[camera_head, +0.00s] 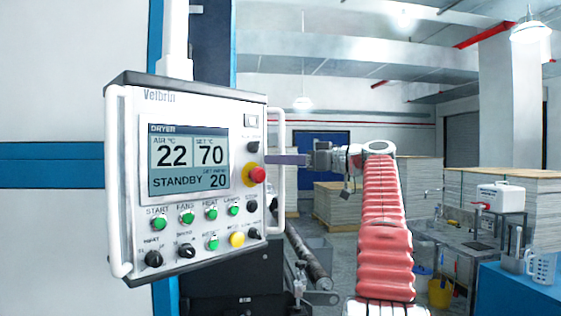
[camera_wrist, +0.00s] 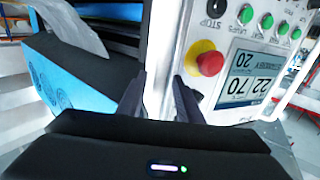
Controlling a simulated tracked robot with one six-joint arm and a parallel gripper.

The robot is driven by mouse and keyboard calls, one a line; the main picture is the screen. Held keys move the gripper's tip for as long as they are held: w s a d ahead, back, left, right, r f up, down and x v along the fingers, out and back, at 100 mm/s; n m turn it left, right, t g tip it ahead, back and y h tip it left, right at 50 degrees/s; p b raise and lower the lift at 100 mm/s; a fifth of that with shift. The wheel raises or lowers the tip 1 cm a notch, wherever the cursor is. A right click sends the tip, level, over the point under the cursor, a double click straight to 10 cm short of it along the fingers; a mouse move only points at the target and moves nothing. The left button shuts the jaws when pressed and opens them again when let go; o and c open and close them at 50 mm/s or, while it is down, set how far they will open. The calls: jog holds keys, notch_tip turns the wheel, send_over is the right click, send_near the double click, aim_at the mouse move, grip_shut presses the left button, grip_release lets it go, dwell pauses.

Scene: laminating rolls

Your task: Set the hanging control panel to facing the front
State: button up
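The hanging control panel (camera_head: 192,196) is a white box with a dark rim, a screen, green buttons, dark knobs and a red stop button. It hangs from a white post (camera_head: 175,45) at the left. Its left side looks nearer, so its face is angled toward the right. White bar handles run down both sides. My gripper (camera_head: 268,160) is at the right handle (camera_head: 278,212), level with the stop button. In the wrist view, the panel (camera_wrist: 218,98) appears upside down, and a pale bar runs between my two dark fingers. Whether they press on it is unclear.
A blue and white machine (camera_head: 60,165) stands behind the panel at the left. Stacks of sheets (camera_head: 345,200) and a sink bench (camera_head: 465,240) stand farther right. Open floor shows in between.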

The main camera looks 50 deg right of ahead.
jog(key=v, duration=1.3)
jog(key=shift+s, duration=0.4)
jog(key=shift+d, duration=0.15)
